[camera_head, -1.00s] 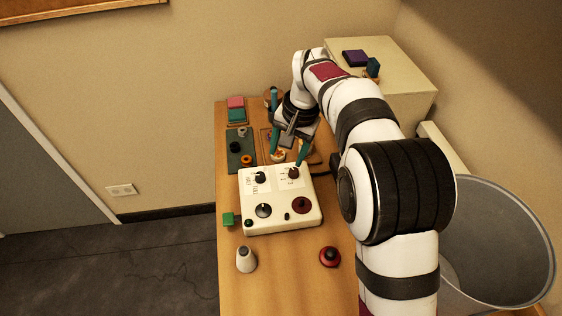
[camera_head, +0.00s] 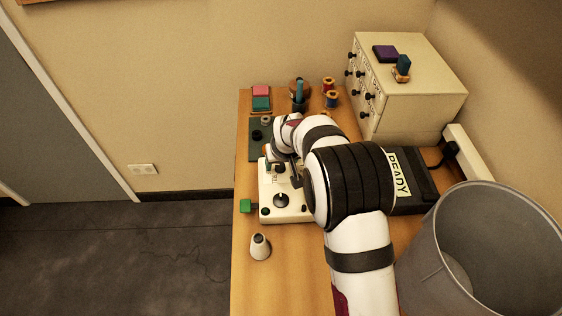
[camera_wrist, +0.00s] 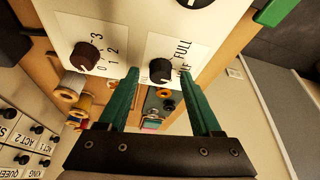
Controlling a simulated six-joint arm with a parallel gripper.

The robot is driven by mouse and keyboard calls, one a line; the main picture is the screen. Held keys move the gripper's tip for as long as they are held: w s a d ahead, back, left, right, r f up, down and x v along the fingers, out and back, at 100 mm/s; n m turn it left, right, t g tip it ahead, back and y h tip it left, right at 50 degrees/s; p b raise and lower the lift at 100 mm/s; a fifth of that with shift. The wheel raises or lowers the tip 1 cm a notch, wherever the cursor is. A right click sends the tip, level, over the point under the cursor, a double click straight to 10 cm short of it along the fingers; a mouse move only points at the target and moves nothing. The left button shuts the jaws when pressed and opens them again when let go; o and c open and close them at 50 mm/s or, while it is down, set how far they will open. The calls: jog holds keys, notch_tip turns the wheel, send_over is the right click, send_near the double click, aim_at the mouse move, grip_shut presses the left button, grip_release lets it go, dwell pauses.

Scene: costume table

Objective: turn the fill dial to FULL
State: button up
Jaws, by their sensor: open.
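The white control box (camera_head: 268,213) sits on the wooden table, partly hidden behind my arm in the head view. The fill dial (camera_wrist: 161,70) is a black knob on a white label plate in the wrist view. The word FULL is printed beside it; a second word is partly covered by a fingertip. My gripper (camera_wrist: 159,74) is open, with its two green fingers on either side of the dial in the picture. I cannot tell whether they touch it. The dial's pointer is not clear. In the head view the gripper is mostly hidden by my arm.
A dark red dial (camera_wrist: 85,53) numbered 0 to 3 is close beside. A larger black knob (camera_head: 281,200) is on the same box. A drawer cabinet (camera_head: 415,100), a READY sign (camera_head: 398,172) and a bin (camera_head: 490,250) stand right.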

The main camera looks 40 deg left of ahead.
grip_shut()
dwell(0.4)
jog(key=shift+w+n, duration=0.1)
jog(key=shift+n, duration=0.3)
jog(key=n+g, duration=0.2)
jog(key=n, duration=0.2)
jog(key=shift+w+n+y, duration=0.1)
jog(key=shift+n+y, duration=0.3)
jog(key=n+g, duration=0.1)
jog(key=n, duration=0.2)
jog(key=n+g, duration=0.1)
jog(key=n, duration=0.2)
jog(key=shift+w+g+h, duration=0.15)
jog(key=shift+g+h, duration=0.15)
jog(key=shift+n, duration=0.3)
